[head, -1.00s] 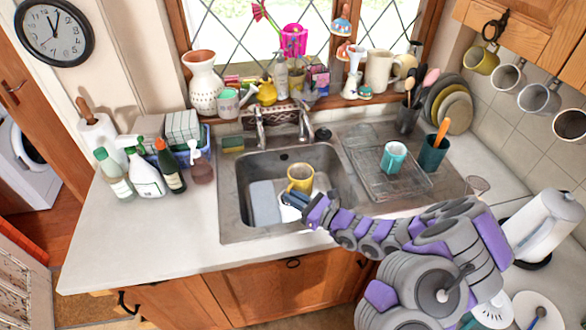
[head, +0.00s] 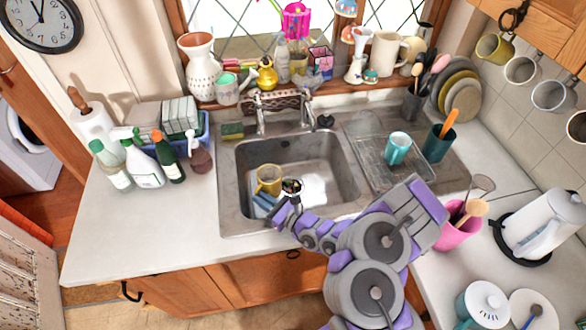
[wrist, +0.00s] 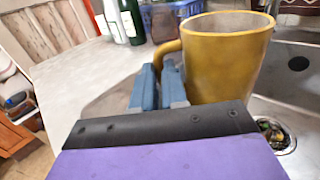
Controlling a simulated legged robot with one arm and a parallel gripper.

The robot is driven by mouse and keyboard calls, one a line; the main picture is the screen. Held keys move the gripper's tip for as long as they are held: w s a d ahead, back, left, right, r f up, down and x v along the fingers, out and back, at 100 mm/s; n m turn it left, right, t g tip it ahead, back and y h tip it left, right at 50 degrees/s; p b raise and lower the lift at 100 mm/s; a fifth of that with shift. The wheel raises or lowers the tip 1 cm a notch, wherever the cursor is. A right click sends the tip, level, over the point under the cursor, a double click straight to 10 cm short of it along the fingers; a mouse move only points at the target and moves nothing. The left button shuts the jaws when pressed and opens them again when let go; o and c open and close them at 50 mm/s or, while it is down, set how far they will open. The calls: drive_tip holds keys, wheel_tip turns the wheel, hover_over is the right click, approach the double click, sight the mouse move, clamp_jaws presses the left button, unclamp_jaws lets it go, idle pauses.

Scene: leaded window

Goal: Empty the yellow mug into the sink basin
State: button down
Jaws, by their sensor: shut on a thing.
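The yellow mug (head: 268,179) is in or just above the sink basin (head: 322,165), left of its middle; I cannot tell whether it touches the bottom. It looks roughly upright, and its inside is not clearly visible. My gripper (head: 266,201) is at the near side of the mug. In the wrist view, the blue fingers (wrist: 159,86) are closed at the handle of the yellow mug (wrist: 222,65). The drain with bits in it (head: 291,187) lies right of the mug, and it also shows in the wrist view (wrist: 273,131).
A drying rack (head: 375,170) with a turquoise cup (head: 397,148) stands right of the basin. Bottles (head: 145,165) and a blue basket (head: 206,122) stand on the left counter. The faucet (head: 305,98) is behind the basin. The front left counter is clear.

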sight(277, 189)
drive_tip(key=w+m+b, duration=0.1)
drive_tip(key=w+d+m+b, duration=0.1)
drive_tip(key=m, duration=0.1)
drive_tip(key=w+d+r+m+b, duration=0.1)
drive_tip(key=m+b, duration=0.1)
drive_tip(key=shift+w+d, duration=0.15)
drive_tip(key=shift+d, duration=0.05)
drive_tip(key=shift+w+d+f+m+b, duration=0.15)
drive_tip(key=shift+w+m+b, duration=0.15)
drive_tip(key=shift+m, duration=0.2)
drive_tip(key=shift+w+d+f+m+b, duration=0.35)
drive_tip(key=shift+w+f+m+b, duration=0.15)
drive_tip(key=shift+m+b, duration=0.15)
drive_tip(key=shift+w+d+r+m+p, duration=0.2)
drive_tip(key=shift+w+r+m+p, duration=0.2)
drive_tip(key=shift+r+m+p, duration=0.25)
drive_tip(key=shift+w+d+r, duration=0.1)
drive_tip(key=shift+r, duration=0.3)
drive_tip(key=shift+w+d+f+m+p, duration=0.1)
drive_tip(key=shift+w+d+m+p, duration=0.1)
drive_tip(key=shift+m, duration=0.4)
drive_tip(key=shift+w+d+f+m+p, duration=0.1)
drive_tip(key=shift+w+m+p, duration=0.1)
drive_tip(key=shift+m, duration=0.4)
drive_tip(key=shift+w+d+r+m+p, duration=0.1)
drive_tip(key=shift+w+r+m+p, duration=0.15)
drive_tip(key=shift+r+m+p, duration=0.3)
drive_tip(key=shift+w+d+r+m+p, duration=0.25)
drive_tip(key=shift+w+r+m+p, duration=0.15)
drive_tip(key=shift+m, duration=0.25)
